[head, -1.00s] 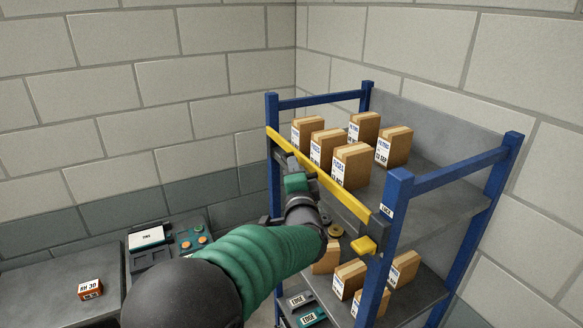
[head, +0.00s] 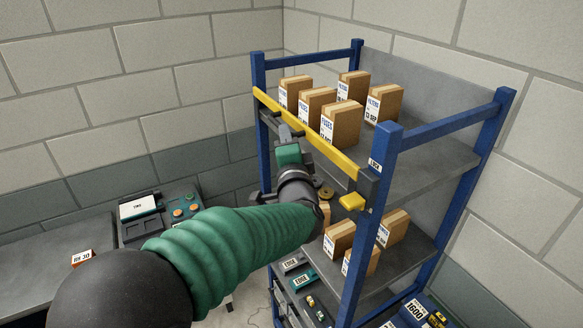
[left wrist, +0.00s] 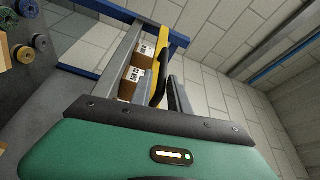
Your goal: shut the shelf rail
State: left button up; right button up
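The yellow shelf rail (head: 305,118) runs across the front of the upper shelf, from the left blue post to a dark end block (head: 369,185) close to the near right post. A yellow knob (head: 351,201) sticks out below its right end. My left gripper (head: 287,133) is at the left part of the rail, with its fingers largely hidden in the head view. In the left wrist view, a dark curved handle (left wrist: 159,80) is on the rail and one grey finger (left wrist: 179,97) is beside it. I cannot tell whether the fingers are closed on it. My right gripper is out of view.
Several cartons (head: 341,122) stand on the upper shelf behind the rail. More cartons (head: 339,240) and spools are on the shelf below. Walls close off the back.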

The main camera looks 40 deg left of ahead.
pick_arm(q)
jog(key=b+v, duration=0.2)
jog(key=v, duration=1)
jog(key=shift+d+b, duration=0.15)
jog(key=shift+b, duration=0.15)
jog(key=shift+w+f, duration=0.1)
jog(key=shift+a, duration=0.25)
